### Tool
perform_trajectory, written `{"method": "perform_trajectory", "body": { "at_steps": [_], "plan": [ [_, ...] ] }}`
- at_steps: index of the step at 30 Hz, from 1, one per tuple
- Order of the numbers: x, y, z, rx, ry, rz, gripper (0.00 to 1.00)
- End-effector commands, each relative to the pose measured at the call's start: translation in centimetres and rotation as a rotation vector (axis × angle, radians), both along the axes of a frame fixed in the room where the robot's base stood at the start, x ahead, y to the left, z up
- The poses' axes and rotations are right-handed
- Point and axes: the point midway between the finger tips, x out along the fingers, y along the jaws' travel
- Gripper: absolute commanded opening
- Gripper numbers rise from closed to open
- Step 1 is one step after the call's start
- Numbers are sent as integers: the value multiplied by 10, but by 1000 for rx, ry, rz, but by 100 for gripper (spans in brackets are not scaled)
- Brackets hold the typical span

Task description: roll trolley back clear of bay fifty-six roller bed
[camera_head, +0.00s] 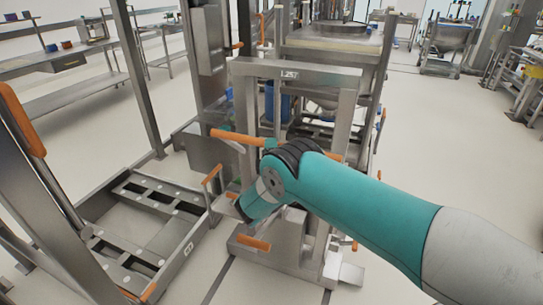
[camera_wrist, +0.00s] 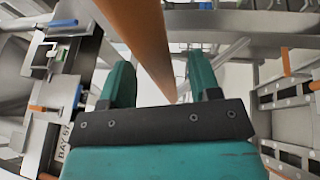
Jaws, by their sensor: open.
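A grey metal frame (camera_head: 345,115), which looks like the trolley, stands upright at the centre of the head view. An orange bar (camera_head: 236,137) runs across it, partly hidden behind my arm. In the wrist view an orange bar (camera_wrist: 142,35) passes between the two teal fingers of my gripper (camera_wrist: 157,78). The fingers are apart, with a visible gap on the right side. I cannot tell whether the left finger touches the bar. A plate reading "BAY 5", its end cut off, shows at the left (camera_wrist: 68,140). A low bed with dotted rails (camera_head: 165,195) lies to the left.
An orange-gripped post (camera_head: 22,120) rises at the left edge. Benches (camera_head: 65,65) stand at the back left, with racks (camera_head: 525,80) at the right. The pale floor (camera_head: 440,130) is open on the right.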

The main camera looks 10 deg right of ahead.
Motion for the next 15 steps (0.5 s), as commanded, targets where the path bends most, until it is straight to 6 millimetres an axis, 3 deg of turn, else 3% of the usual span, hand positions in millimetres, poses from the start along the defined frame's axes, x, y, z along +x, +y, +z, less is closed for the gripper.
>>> {"method": "perform_trajectory", "body": {
  "at_steps": [6,15],
  "plan": [
    [19,-5,7,0,-3,-1,57],
    [20,-5,7,0,-2,0,55]
  ]
}}
